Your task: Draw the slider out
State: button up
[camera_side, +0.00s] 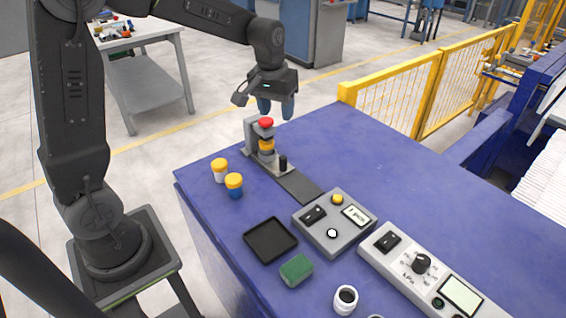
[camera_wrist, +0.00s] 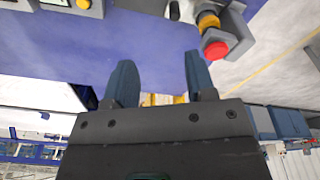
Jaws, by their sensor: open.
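The slider unit stands near the table's far left edge in the side view, with a grey upright bracket (camera_side: 251,135) and a grey slider plate carrying a black knob (camera_side: 283,162). A dark flat rail (camera_side: 300,187) runs from it toward the control boxes. A red cap (camera_side: 266,122) sits at the bracket's top, above a yellow-orange ring (camera_side: 266,145) over a grey part. My gripper (camera_side: 276,106) is open and empty, pointing down, above and apart from the unit. In the wrist view, the gripper's fingers (camera_wrist: 158,62) are spread, and the red cap (camera_wrist: 216,50) shows at upper right.
A black tray (camera_side: 270,240), a green sponge (camera_side: 296,270), a white cup (camera_side: 345,299) and grey control boxes (camera_side: 334,222) lie nearer. The blue table (camera_side: 400,170) is clear at right; a yellow fence (camera_side: 400,97) stands behind.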

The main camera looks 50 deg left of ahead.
jog(key=n+g, duration=0.2)
send_near(283, 157)
notch_tip(283, 157, down, 12)
jog(key=shift+s+a+f, duration=0.1)
jog(key=shift+s, duration=0.05)
grip_shut()
dwell(0.5)
